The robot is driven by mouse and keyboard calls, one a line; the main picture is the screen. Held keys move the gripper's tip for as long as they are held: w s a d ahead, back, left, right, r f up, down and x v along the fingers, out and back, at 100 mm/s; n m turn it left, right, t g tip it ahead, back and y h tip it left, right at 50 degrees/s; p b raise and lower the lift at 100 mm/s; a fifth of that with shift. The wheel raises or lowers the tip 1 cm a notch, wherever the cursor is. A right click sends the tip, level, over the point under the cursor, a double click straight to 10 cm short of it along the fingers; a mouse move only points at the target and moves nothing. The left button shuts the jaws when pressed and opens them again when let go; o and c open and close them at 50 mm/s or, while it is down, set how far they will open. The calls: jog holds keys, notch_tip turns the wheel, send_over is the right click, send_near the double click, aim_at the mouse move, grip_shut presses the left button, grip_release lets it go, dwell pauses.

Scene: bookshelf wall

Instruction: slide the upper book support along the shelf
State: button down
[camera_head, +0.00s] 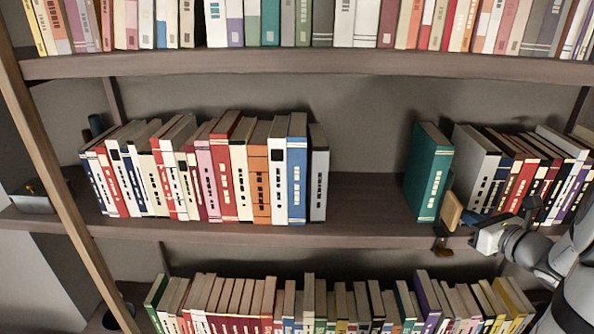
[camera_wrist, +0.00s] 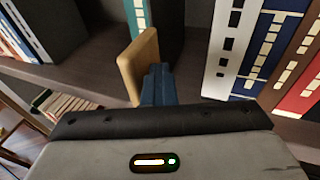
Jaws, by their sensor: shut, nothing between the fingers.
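A flat tan wooden piece (camera_head: 452,211), which looks like the upper book support, stands at the front edge of the middle shelf, just right of the teal book (camera_head: 428,175). A small dark brown bracket (camera_head: 441,246) shows below it at the shelf edge. In the wrist view the wooden piece (camera_wrist: 137,62) stands tilted, left of my fingers. My gripper (camera_head: 471,218) is shut and empty, its dark blue fingers (camera_wrist: 158,84) close against the right face of the wood. I cannot tell whether they touch. The rest of the support is hidden.
The middle shelf (camera_head: 365,208) is bare between the grey end book (camera_head: 318,172) of the left row and the teal book. Full rows fill the shelves above (camera_head: 300,22) and below (camera_head: 320,305).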

jog(key=shift+a+b, duration=0.65)
jog(key=shift+a, duration=2.4)
jog(key=a+b, duration=0.2)
jog(key=a, duration=0.4)
jog(key=shift+a, duration=0.4)
jog(key=a+b, duration=0.3)
jog(key=a, duration=0.4)
jog(key=shift+a, duration=0.15)
